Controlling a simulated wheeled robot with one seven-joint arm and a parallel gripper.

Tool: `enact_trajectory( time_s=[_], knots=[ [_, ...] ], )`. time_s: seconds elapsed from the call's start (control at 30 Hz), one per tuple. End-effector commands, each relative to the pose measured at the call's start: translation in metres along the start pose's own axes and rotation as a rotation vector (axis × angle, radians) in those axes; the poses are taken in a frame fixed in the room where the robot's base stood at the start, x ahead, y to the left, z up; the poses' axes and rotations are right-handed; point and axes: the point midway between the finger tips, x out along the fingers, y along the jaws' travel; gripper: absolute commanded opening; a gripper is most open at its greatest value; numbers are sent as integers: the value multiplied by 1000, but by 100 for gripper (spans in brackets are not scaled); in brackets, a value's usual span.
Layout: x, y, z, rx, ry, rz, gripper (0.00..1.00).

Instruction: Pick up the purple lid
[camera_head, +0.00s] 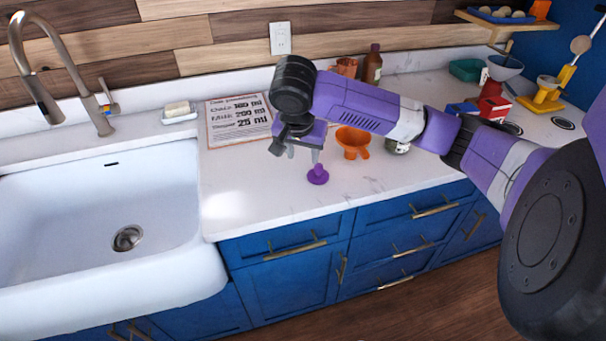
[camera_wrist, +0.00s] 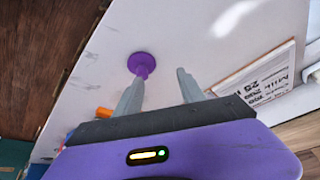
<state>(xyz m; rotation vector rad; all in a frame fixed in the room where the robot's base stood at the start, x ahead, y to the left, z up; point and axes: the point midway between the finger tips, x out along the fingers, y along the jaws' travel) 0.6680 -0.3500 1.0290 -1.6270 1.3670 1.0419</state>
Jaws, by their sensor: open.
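The purple lid (camera_head: 318,174) sits on the white counter, a round disc with a knob on top. My gripper (camera_head: 302,154) is just above and to the left of it in the head view, pointing down, with its fingers apart and nothing between them. In the wrist view the lid (camera_wrist: 142,64) lies beyond the tip of the left finger, left of the middle of the gap between the fingertips (camera_wrist: 158,78). I cannot tell whether that finger touches it.
An orange funnel-like piece (camera_head: 353,142) stands right of the lid, with a jar (camera_head: 397,147) partly behind my arm. The white sink (camera_head: 100,220) lies left. The counter in front of the lid is clear.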

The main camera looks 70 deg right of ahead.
Motion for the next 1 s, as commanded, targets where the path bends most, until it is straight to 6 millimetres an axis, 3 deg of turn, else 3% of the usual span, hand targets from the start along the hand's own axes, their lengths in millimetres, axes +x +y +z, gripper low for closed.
enact_trajectory(
  time_s=[0.1, 0.2, 0.83, 1.0],
  knots=[
    [-1, 25, 1, 114, -4, 103, 47],
    [-1, 32, 1, 172, 4, 134, 47],
    [66, 39, -9, 188, 5, 131, 47],
    [75, 39, -9, 188, 5, 127, 47]
  ],
)
